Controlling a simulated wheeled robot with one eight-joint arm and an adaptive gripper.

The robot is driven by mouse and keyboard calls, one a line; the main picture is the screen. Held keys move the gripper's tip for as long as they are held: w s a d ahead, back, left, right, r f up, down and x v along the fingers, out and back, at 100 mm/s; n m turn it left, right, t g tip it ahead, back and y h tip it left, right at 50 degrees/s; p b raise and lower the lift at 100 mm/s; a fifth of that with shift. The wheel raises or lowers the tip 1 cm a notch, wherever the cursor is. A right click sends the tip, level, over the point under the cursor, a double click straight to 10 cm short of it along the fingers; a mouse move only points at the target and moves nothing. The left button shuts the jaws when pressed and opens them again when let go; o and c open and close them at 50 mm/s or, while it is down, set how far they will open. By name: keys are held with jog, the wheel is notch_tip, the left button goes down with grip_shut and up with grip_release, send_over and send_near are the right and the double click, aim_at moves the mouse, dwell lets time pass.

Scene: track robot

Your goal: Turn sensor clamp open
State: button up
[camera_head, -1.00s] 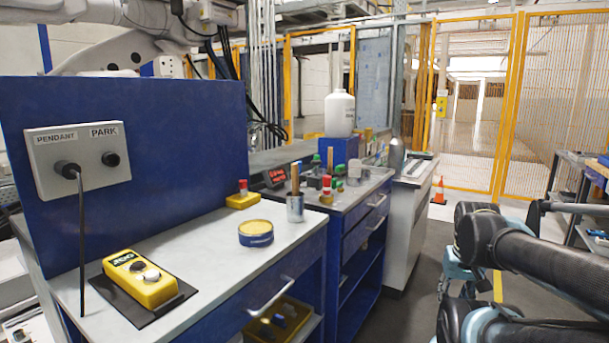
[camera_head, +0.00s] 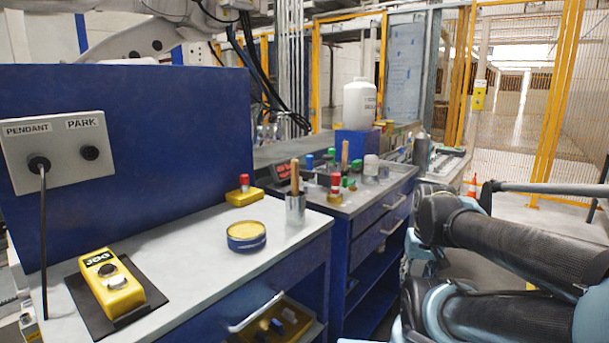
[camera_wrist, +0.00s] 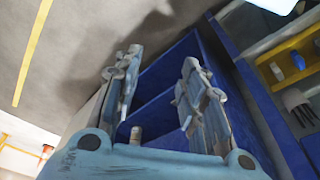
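My gripper (camera_wrist: 160,62) shows in the wrist view with its two fingers spread apart and nothing between them. It hangs in front of the blue cabinet's open shelves (camera_wrist: 165,85), seen at an odd tilt. In the head view only my arm shows at the right, and the gripper itself is out of sight. I cannot make out a sensor clamp for certain. The second bench (camera_head: 352,205) carries a cluster of small fittings with red, green and blue tops, including a red-topped one (camera_head: 335,187). These are too small to tell apart.
The near bench holds a yellow jog box (camera_head: 113,288), a yellow tin (camera_head: 246,237), a metal cup (camera_head: 295,209) with a wooden handle and a red-buttoned yellow box (camera_head: 244,193). A white bottle (camera_head: 359,105) stands behind. A yellow bin (camera_head: 275,325) sits below.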

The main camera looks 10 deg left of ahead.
jog(key=o, duration=0.7)
jog(key=r, duration=0.2)
jog(key=shift+a+r, duration=0.25)
jog(key=shift+r, duration=0.1)
jog(key=shift+c, duration=0.2)
notch_tip(320, 180, up, 35)
jog(key=m+g, duration=0.2)
jog(key=m, duration=0.2)
send_over(306, 172)
jog(key=w, duration=0.1)
notch_tip(306, 172, down, 18)
jog(key=shift+a+r, duration=0.1)
jog(key=shift+r, duration=0.05)
jog(key=c, duration=1.1)
